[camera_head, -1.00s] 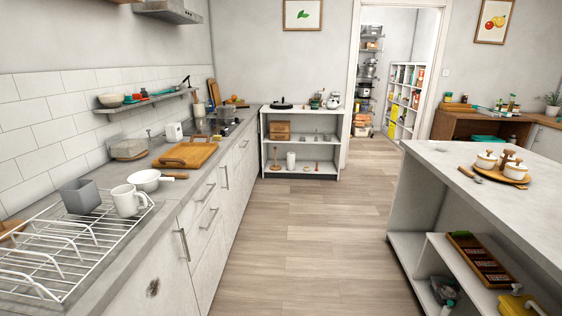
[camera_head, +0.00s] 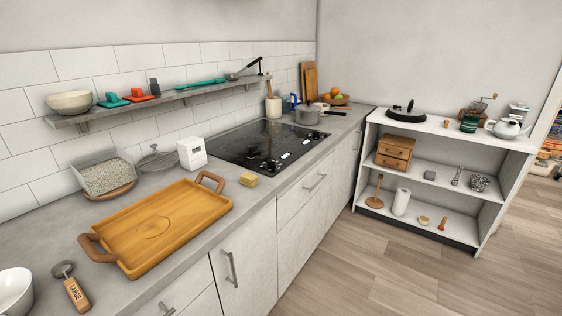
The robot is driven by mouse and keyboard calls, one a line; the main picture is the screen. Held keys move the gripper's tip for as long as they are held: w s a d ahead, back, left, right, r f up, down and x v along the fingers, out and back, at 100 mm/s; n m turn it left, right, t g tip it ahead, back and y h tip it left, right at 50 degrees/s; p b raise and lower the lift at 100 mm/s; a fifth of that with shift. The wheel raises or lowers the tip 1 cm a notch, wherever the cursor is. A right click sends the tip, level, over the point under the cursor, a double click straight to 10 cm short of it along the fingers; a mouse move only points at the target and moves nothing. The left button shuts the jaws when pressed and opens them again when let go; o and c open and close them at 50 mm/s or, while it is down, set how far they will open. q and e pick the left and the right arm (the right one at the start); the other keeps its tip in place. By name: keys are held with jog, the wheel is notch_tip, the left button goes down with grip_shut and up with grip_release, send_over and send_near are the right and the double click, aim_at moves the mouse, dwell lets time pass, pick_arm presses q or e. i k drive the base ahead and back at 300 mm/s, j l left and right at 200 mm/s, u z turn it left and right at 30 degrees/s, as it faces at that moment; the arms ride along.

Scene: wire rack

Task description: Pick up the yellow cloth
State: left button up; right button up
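A small yellow block-shaped thing (camera_head: 249,180) lies on the grey counter, between the wooden tray and the black cooktop, close to the front edge. It could be a folded cloth or a sponge; it is too small to tell which. No other yellow cloth shows. Neither of my grippers is in view.
A wooden tray (camera_head: 150,229) with two handles lies left of the yellow thing. The black cooktop (camera_head: 267,146) is behind it and a white box (camera_head: 192,153) stands nearby. A wall shelf (camera_head: 160,103) hangs above. Open floor (camera_head: 420,280) lies to the right.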

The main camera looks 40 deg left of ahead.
aim_at(248, 180)
jog(key=i+l+u, duration=0.1)
jog(key=i+u, duration=0.3)
jog(key=i+l+u, duration=0.2)
jog(key=i+u, duration=0.2)
jog(key=i+l+u, duration=1)
jog(key=l+u, duration=0.2)
jog(key=l, duration=0.15)
